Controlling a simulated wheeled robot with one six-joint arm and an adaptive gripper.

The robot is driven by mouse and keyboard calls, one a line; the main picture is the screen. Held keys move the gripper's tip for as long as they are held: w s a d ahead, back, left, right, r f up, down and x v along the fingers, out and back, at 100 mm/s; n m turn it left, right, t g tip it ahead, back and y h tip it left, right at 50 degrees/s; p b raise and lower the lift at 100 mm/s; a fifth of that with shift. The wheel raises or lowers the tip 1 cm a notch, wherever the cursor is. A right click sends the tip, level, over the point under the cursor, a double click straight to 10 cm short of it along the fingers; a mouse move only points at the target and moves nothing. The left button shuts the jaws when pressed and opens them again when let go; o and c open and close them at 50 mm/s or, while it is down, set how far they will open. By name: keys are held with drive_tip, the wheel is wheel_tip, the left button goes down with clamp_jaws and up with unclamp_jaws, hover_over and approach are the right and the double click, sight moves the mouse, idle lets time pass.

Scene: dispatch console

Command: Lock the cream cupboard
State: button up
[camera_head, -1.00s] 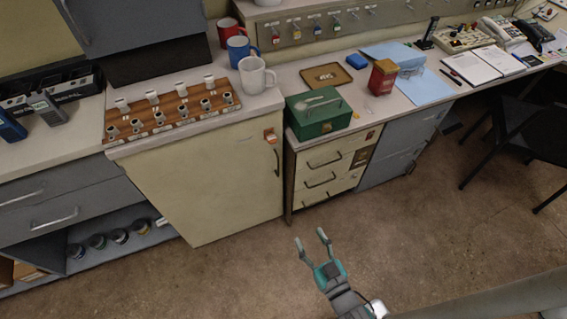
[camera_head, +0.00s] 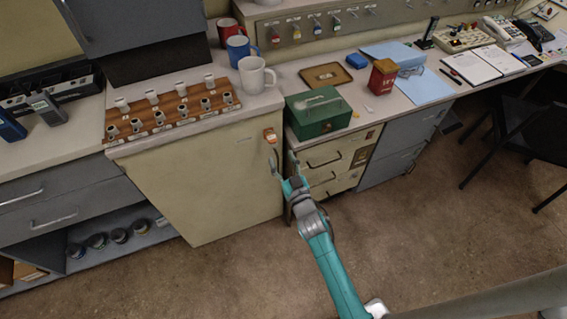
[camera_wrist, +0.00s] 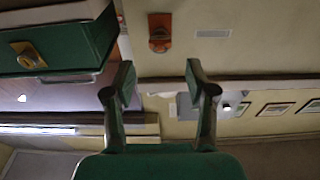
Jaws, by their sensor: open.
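The cream cupboard (camera_head: 205,185) stands under the counter with its door closed as far as I can see. An orange lock plate (camera_head: 269,135) sits at its upper right corner. In the wrist view the lock plate (camera_wrist: 159,32) is at the top centre with a small dark fitting on it; its exact setting is too small to tell. My gripper (camera_head: 284,167) is open and empty, just below the lock plate, at the cupboard's right edge. It covers the dark door handle in the head view. In the wrist view the fingertips (camera_wrist: 159,78) stand apart, with the plate beyond them.
A green cash box (camera_head: 320,112) sits on the lower desk right of the cupboard, close to my gripper; it also shows in the wrist view (camera_wrist: 85,50). Cream drawers (camera_head: 335,160) stand below it. The floor in front is clear.

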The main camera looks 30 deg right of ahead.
sight(273, 140)
drive_tip(key=shift+w+d+r, duration=0.1)
drive_tip(key=shift+w+r, duration=0.05)
drive_tip(key=shift+w, duration=1.2)
drive_tip(key=shift+w+d+r, duration=0.1)
drive_tip(key=shift+w+r, duration=0.05)
drive_tip(key=shift+w, duration=1.25)
drive_tip(key=shift+w+d+r, duration=0.1)
drive_tip(key=shift+w+r, duration=0.05)
drive_tip(key=shift+w, duration=1.2)
clamp_jaws()
